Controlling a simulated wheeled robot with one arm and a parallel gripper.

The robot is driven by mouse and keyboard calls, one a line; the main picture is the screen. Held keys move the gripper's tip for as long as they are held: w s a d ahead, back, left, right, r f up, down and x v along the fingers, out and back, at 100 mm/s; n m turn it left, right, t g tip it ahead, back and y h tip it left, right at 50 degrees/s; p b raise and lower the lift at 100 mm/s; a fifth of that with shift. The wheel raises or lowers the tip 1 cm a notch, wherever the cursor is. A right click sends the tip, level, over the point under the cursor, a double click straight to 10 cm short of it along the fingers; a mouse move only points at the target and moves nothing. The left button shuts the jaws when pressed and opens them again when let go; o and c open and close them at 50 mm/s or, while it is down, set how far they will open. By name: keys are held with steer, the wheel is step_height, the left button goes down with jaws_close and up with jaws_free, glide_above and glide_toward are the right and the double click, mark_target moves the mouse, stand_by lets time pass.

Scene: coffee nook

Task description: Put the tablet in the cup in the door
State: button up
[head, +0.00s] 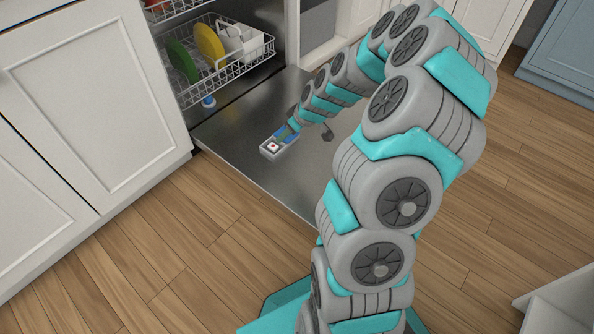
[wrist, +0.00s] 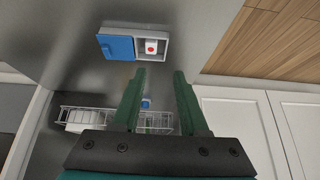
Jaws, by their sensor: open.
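The dishwasher door (head: 240,130) lies folded down flat. On it sits a small grey detergent cup (head: 265,154) with a blue lid, also in the wrist view (wrist: 166,59). The blue lid (wrist: 117,48) stands beside the open compartment. The tablet (wrist: 151,47), white with a red dot, lies inside that compartment; it also shows in the head view (head: 273,147). My gripper (wrist: 160,74) is open and empty, its green fingers apart from the tablet. In the head view the gripper (head: 293,124) is small and partly hidden by the arm.
A wire rack (head: 225,70) with green and yellow plates (head: 209,44) stands in the dishwasher. A small blue and white part (head: 208,101) is below it. White cabinets (head: 90,90) flank the left side. Wooden floor (head: 150,250) lies free in front of the door.

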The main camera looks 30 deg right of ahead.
steer(key=s+a+r+g, duration=0.4)
steer(key=s+a+r, duration=0.7)
steer(key=s+a, duration=0.25)
steer(key=s+r+m+g+h, duration=0.1)
steer(key=s+r+m, duration=0.1)
steer(key=s, duration=1)
steer(key=s+a+r+m+g+h, duration=0.1)
steer(key=s+r, duration=0.3)
steer(key=s, duration=0.9)
steer(key=shift+r+m+g+h, duration=0.25)
steer(key=shift+m+g+h, duration=0.05)
steer(key=shift+m+g, duration=0.45)
